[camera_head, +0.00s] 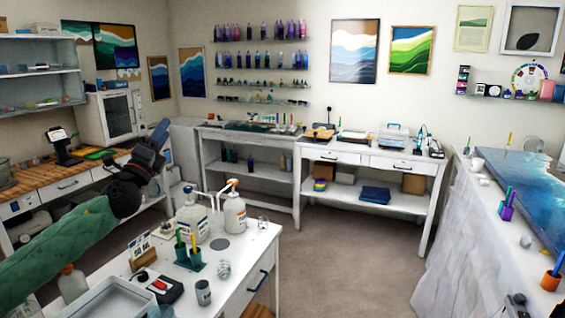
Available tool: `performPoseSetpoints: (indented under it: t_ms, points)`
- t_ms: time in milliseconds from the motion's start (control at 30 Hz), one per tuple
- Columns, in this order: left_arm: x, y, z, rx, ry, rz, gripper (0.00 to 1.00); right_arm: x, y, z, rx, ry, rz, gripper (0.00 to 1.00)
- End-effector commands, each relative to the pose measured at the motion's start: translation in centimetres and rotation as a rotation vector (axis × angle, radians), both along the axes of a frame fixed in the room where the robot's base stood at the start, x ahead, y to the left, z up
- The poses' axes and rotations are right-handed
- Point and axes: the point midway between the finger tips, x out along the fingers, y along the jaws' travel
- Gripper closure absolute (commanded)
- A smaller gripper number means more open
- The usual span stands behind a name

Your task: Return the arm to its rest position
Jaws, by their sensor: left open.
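My left arm, in a green sleeve, comes in from the lower left in the head view. Its dark gripper (158,138) is raised above the front white table (262,240), pointing up and away. It is open and I see nothing held in it. It hangs clear of the pump bottles and, in the picture, overlaps the area before the white cabinet. My right gripper is not in view.
Two white pump bottles (235,214), a green holder with brushes (189,257), a grey can (203,292) and a pale tray (118,300) stand on the front table. A blue resin slab (525,185) lies on the covered right table. The middle floor is clear.

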Motion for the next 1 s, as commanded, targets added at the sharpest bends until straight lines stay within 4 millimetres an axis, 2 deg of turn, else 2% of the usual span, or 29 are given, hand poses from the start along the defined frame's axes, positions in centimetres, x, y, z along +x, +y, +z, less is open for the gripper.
performPoseSetpoints:
  t_ms: [167, 267, 367, 400, 467, 600, 700, 800, 1000]
  points:
    - [-0.7, 1.2, -3.2, -0.416, 0.125, 0.036, 0.55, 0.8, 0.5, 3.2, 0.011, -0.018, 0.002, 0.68]
    - [-1.3, 1.6, -6.8, -0.643, 0.224, 0.07, 0.55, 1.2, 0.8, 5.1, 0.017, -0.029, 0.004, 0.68]
    - [-2.4, 1.5, -12.0, -0.863, 0.347, 0.118, 0.55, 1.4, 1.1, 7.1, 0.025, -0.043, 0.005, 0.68]
    - [-3.0, 1.3, -14.4, -0.948, 0.404, 0.141, 0.55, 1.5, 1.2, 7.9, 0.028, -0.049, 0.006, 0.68]
    - [-4.0, 0.8, -17.9, -1.058, 0.488, 0.177, 0.55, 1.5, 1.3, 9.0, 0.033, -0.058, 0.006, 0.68]
    - [-7.1, -0.9, -25.8, -1.254, 0.676, 0.263, 0.55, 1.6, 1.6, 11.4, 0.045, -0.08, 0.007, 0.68]
    - [-9.7, -2.5, -30.9, -1.353, 0.807, 0.32, 0.55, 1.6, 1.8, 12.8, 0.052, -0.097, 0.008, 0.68]
    - [-12.4, -4.2, -35.5, -1.427, 0.931, 0.367, 0.55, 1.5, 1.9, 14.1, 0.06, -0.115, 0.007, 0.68]
    - [-18.0, -7.5, -43.2, -1.54, 1.147, 0.424, 0.55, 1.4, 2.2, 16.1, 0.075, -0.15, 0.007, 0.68]
